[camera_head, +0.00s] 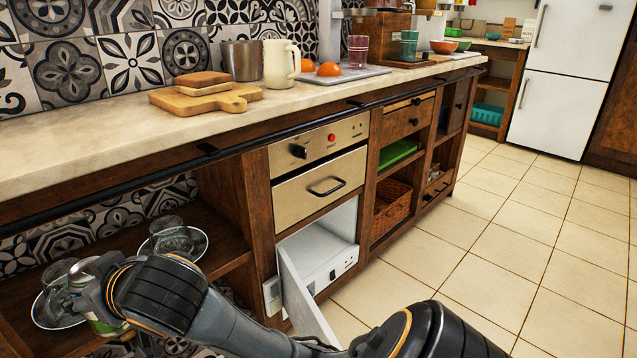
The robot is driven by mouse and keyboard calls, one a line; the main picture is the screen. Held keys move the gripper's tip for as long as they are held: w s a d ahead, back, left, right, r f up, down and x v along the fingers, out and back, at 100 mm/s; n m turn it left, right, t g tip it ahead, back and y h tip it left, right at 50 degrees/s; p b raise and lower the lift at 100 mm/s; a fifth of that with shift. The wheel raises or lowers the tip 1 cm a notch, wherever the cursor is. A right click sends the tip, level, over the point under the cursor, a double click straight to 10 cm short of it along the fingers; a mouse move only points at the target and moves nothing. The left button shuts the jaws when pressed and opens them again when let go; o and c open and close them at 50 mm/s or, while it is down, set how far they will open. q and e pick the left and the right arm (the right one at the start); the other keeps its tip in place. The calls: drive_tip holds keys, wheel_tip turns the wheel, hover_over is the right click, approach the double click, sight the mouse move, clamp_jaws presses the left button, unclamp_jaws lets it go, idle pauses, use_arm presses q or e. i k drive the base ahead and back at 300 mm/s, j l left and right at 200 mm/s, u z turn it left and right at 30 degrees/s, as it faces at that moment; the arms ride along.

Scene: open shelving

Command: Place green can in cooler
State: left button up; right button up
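The lower left has a partly hidden can-like thing with a green patch (106,326) on the low wooden shelf, behind my wrist. My one visible arm comes in from the bottom right, so I take it as my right arm. Its wrist end reaches this can, but the fingers are too hidden to tell whether they hold it. The cooler appears to be the white compartment (328,240) under the beige drawer. Its door (303,300) stands open toward me, and my forearm crosses in front of the door's lower part. My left gripper is not in view.
Glasses on saucers stand on the low shelf, one (60,275) left of my wrist and one (171,236) behind it. The counter (60,165) overhangs the shelf, with a dark rail (270,125) along its front. The tiled floor (480,240) at right is clear.

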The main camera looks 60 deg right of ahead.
sight(301, 257)
drive_tip(key=k+l, duration=0.1)
drive_tip(key=l, duration=0.45)
drive_tip(key=k+l, duration=0.1)
drive_tip(key=l, duration=0.45)
drive_tip(key=k+l, duration=0.1)
drive_tip(key=l, duration=1.05)
drive_tip(key=k+l, duration=0.15)
drive_tip(key=l, duration=0.4)
drive_tip(key=k+l, duration=0.1)
drive_tip(key=l, duration=0.45)
drive_tip(key=i, duration=0.5)
